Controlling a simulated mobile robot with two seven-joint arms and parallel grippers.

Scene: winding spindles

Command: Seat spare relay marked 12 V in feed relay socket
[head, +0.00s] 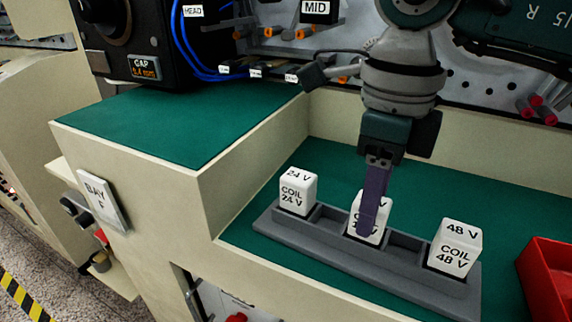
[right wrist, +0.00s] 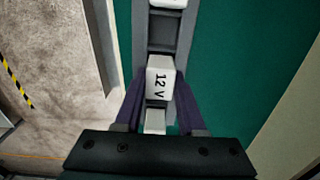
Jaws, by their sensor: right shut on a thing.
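The white 12 V relay (right wrist: 160,80) is between the fingers of my right gripper (right wrist: 158,112) in the right wrist view. In the head view this relay (head: 381,222) stands in the middle of a grey rack (head: 345,262), its label partly covered by a purple finger. My right gripper (head: 368,228) points down and is shut on it. I cannot tell whether its base is clear of the rack. A 24 V relay (head: 297,192) stands at the rack's left end and a 48 V relay (head: 455,248) at its right end. I cannot make out the feed relay socket. My left gripper is not in view.
Empty rack pockets flank the held relay. A red bin (head: 545,285) stands at the right edge. A cream wall (head: 255,165) separates the rack's green surface from a raised green top (head: 190,125). A black gap unit (head: 140,45) with blue cables stands behind.

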